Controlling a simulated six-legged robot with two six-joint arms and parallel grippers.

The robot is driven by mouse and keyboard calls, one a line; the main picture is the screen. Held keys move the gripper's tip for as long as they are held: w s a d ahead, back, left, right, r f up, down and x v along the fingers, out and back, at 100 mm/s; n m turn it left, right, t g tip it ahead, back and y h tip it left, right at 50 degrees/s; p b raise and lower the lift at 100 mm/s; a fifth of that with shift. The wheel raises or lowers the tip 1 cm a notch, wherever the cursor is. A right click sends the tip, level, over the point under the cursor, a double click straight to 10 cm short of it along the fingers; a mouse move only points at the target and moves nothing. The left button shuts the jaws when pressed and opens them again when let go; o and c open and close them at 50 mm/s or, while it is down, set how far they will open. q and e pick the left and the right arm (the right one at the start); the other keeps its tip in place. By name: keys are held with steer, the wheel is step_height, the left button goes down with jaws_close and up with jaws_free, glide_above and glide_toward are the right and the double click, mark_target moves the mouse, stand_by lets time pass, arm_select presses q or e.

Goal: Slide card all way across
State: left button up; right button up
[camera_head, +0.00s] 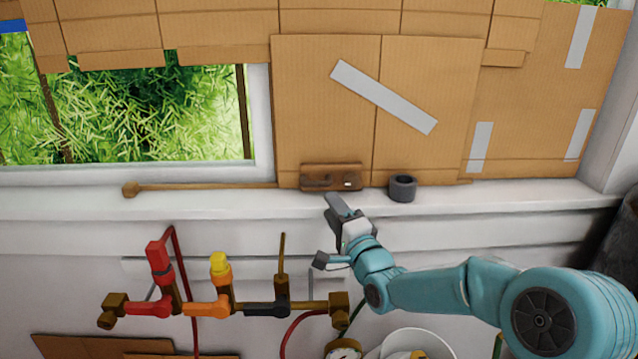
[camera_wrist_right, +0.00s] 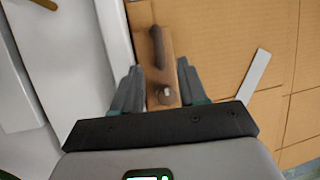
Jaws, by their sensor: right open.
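The card is a tall brown cardboard panel (camera_head: 320,100) with a grey strip of tape slanting across it. It stands right of the uncovered window pane. A brown wooden block with a dark handle (camera_head: 332,178) is at its bottom edge, just above the sill. In the wrist view the block (camera_wrist_right: 160,50) shows between and beyond my right gripper's fingers (camera_wrist_right: 158,80), with a gap to each side. My right gripper (camera_head: 324,230) is open and empty, in front of the sill and below the block. My left gripper is out of view.
A wooden rail (camera_head: 205,187) runs along the white sill (camera_head: 70,205) left of the card. A dark tape roll (camera_head: 402,188) sits on the sill right of the block. Brass pipework with coloured valves (camera_head: 225,303) is below. Bare window (camera_head: 150,110) is left of the card.

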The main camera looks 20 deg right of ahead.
mark_target(318, 186)
steer(key=p+x, duration=0.1)
steer(key=x, duration=0.5)
steer(key=shift+r+p, duration=0.1)
steer(key=shift+p, duration=0.25)
steer(key=shift+w, duration=0.55)
steer(key=shift+s, duration=0.1)
jaws_close()
